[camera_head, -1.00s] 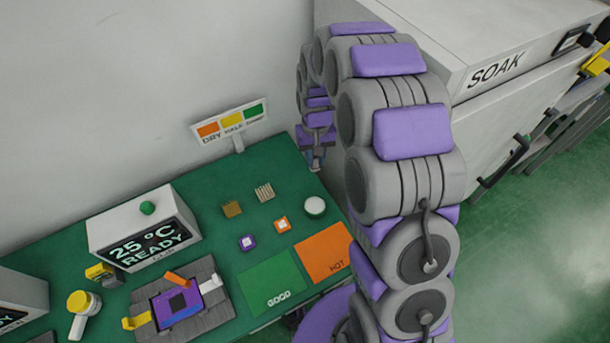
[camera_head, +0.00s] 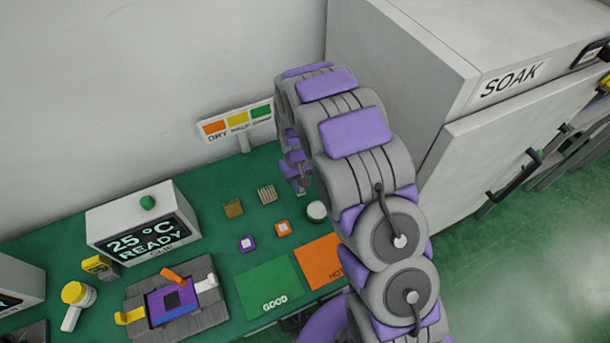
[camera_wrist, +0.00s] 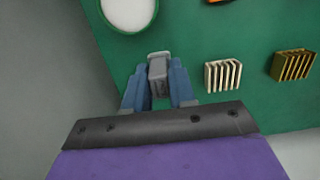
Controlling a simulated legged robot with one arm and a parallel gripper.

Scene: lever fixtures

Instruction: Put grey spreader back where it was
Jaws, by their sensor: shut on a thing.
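The grey spreader (camera_wrist: 158,72) is a small grey block between the fingertips of my gripper (camera_wrist: 158,80) in the wrist view. My gripper is shut on it, above the green bench top near its edge. In the head view my gripper (camera_head: 301,186) hangs at the back right of the bench, beside the round white-topped pot (camera_head: 317,210), and the spreader is too small there to make out clearly. I cannot tell whether the spreader touches the bench.
A silver heat sink (camera_head: 267,194) and a gold heat sink (camera_head: 233,208) stand left of my gripper. Two small chips, a green GOOD pad (camera_head: 268,287) and an orange HOT pad (camera_head: 322,259) lie nearer. A sign (camera_head: 238,121) stands behind; the SOAK cabinet (camera_head: 440,100) is right.

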